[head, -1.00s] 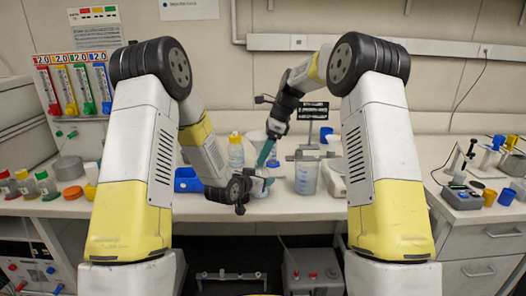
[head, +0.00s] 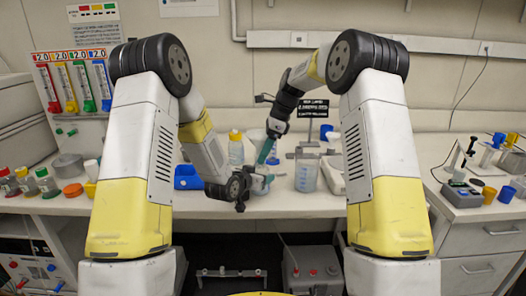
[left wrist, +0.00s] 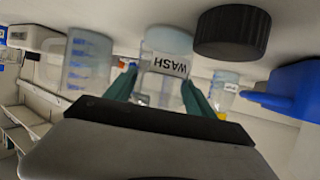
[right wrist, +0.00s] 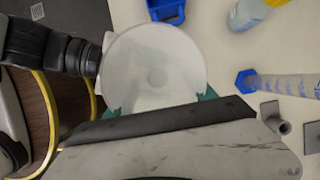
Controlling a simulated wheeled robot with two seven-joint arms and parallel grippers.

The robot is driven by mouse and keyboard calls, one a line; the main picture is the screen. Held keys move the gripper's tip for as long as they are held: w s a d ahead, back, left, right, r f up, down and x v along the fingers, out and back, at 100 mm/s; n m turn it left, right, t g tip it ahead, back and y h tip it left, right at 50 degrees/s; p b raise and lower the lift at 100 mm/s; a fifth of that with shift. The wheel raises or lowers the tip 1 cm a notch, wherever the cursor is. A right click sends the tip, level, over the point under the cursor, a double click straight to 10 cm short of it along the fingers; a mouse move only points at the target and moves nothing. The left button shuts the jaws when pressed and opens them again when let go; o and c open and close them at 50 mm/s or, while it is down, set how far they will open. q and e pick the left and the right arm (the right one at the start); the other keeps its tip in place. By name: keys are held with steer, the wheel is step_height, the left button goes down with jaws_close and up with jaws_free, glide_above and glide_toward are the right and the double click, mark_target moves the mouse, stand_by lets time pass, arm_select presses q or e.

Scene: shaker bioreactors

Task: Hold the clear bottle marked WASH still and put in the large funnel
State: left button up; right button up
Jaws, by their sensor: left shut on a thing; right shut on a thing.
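The clear bottle with the WASH label (left wrist: 168,65) is between the fingers of my left gripper (left wrist: 158,92), which is shut on it. The left wrist view shows the bottle and its label upside down. In the head view the left gripper (head: 262,182) is at the bench's front edge. My right gripper (head: 265,154) is shut on the large whitish funnel (right wrist: 155,55), just above and behind the left one. The right wrist view looks into the funnel's round mouth, with its hole near the middle. The funnel hides whatever is below it, so I cannot tell whether its stem is in the bottle.
A graduated beaker (head: 306,176) stands right of the grippers. A graduated cylinder with a blue foot (right wrist: 285,87) lies or stands near the funnel. A dark round object (left wrist: 232,32) is beside the WASH bottle.

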steer(key=shift+f, duration=0.75)
stand_by(0.8)
steer(key=o, duration=1.5)
steer(key=shift+r, duration=0.1)
steer(key=v, duration=1.2)
arm_select(q)
steer(key=o, duration=1.9)
steer(key=shift+o, duration=0.2)
